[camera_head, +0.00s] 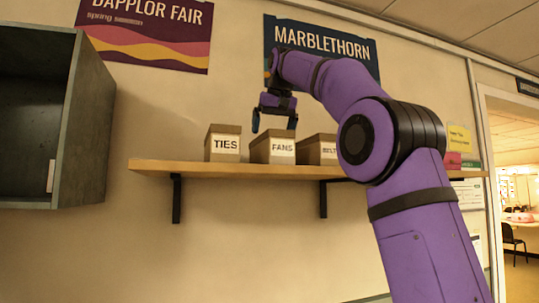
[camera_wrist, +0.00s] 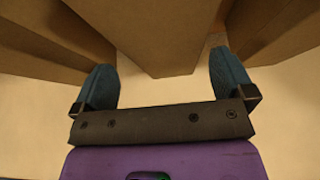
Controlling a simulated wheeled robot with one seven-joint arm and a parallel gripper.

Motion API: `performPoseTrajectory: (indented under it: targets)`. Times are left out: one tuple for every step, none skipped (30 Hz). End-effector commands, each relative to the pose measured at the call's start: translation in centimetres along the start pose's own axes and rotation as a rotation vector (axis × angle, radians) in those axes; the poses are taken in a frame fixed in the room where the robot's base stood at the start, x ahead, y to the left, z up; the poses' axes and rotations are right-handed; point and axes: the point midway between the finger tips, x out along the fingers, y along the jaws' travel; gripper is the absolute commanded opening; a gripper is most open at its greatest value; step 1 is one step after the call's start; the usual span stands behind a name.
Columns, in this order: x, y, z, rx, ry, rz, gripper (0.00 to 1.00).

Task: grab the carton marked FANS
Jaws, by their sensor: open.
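The carton marked FANS (camera_head: 282,148) stands on a wooden wall shelf (camera_head: 225,170), between the TIES carton (camera_head: 226,144) and a third carton (camera_head: 318,150). My gripper (camera_head: 274,126) is open and points down, with its fingertips at about the height of the FANS carton's top edge. In the wrist view, the middle carton (camera_wrist: 160,40), which appears to be FANS, lies between and beyond the two blue fingers. No contact is visible. I cannot tell how far the fingers are from its sides.
The neighbouring cartons stand close by, at left (camera_wrist: 55,35) and right (camera_wrist: 275,25) in the wrist view. My arm partly covers the third carton's label. A dark open cabinet (camera_head: 85,125) hangs at the left. Posters hang above; a doorway is at the far right.

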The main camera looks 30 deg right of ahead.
Motion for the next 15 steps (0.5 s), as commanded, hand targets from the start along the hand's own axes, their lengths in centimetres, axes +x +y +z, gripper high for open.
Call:
performPoseTrajectory:
  targets:
    - [0.2,0.0,0.0,0.000,0.000,0.000,1.00]
    - [0.3,0.0,0.0,0.000,0.000,0.000,1.00]
    - [0.5,-0.1,0.0,0.000,-0.001,0.000,1.00]
    - [0.8,-0.1,0.0,0.000,-0.002,0.000,1.00]
    - [1.0,-0.2,0.1,0.000,-0.002,0.000,1.00]
    - [1.5,-0.3,0.1,0.000,-0.002,0.000,1.00]
    - [1.9,-0.4,0.1,-0.001,-0.003,0.000,1.00]
    - [2.4,-0.5,0.1,-0.001,-0.003,0.000,1.00]
    - [3.0,-0.6,0.1,-0.001,-0.003,0.000,1.00]
    - [3.4,-0.7,0.1,-0.001,-0.003,0.000,1.00]
    - [3.8,-0.7,0.1,-0.001,-0.002,0.000,1.00]
    - [4.3,-0.7,0.1,-0.001,-0.002,0.000,1.00]
    - [4.6,-0.7,0.1,-0.001,-0.002,0.000,1.00]
    - [4.8,-0.7,0.1,-0.001,-0.001,0.000,1.00]
    - [5.1,-0.7,0.1,-0.001,-0.001,0.000,1.00]
